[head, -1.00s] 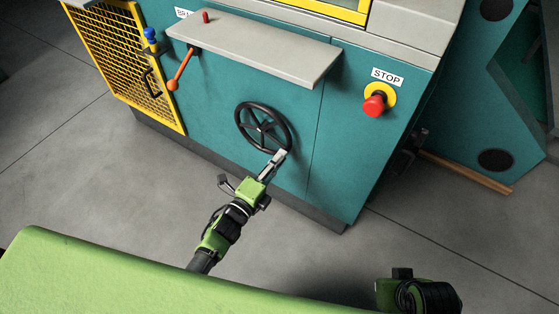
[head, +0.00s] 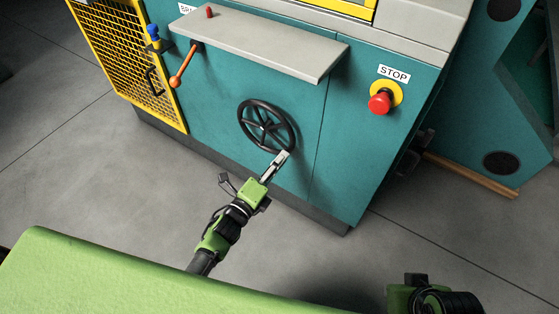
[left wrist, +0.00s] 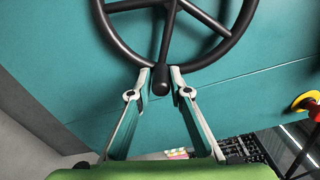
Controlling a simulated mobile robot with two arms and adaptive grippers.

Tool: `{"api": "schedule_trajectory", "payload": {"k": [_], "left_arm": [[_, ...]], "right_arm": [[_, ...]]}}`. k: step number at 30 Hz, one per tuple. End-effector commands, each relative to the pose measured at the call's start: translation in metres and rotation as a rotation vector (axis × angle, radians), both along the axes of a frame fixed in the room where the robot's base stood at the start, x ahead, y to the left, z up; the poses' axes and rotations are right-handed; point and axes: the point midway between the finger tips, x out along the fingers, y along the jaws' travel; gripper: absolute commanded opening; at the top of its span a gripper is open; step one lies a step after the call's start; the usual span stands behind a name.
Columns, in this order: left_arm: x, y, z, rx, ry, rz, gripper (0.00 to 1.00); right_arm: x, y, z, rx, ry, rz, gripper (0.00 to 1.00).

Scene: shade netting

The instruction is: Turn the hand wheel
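The black hand wheel (head: 247,125) with spokes is on the teal machine front, in the middle of the head view. It also shows at the top of the left wrist view (left wrist: 109,35). Its dark handle knob (left wrist: 162,82) points towards the left wrist camera at the lower rim. My left gripper (head: 283,156) is at the wheel's lower right rim. In the left wrist view its light fingertips (left wrist: 162,72) stand apart on either side of the knob, with narrow gaps. Part of my right arm shows at the bottom right of the head view, but its fingers are not visible.
A grey shelf (head: 258,45) juts out above the wheel. The red STOP button (head: 380,102) is to its right. An orange lever (head: 184,66) and a yellow mesh guard (head: 125,60) are to its left. The grey floor (head: 90,185) in front is clear.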

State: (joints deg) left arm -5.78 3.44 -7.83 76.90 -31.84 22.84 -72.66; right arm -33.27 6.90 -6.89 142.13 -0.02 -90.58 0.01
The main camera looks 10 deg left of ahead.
Motion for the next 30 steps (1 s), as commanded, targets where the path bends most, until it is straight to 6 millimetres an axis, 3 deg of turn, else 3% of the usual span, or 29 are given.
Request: {"api": "schedule_trajectory", "payload": {"k": [14, 30], "left_arm": [[-0.006, 0.003, 0.000, 0.000, 0.000, 0.001, 0.31], [-0.098, 0.036, -0.001, -0.001, 0.002, 0.001, 0.31]], "right_arm": [[0.001, 0.000, 0.000, 0.002, -0.002, -0.001, 0.00], [0.000, 0.000, 0.000, 0.000, -0.001, 0.000, 0.00]]}}
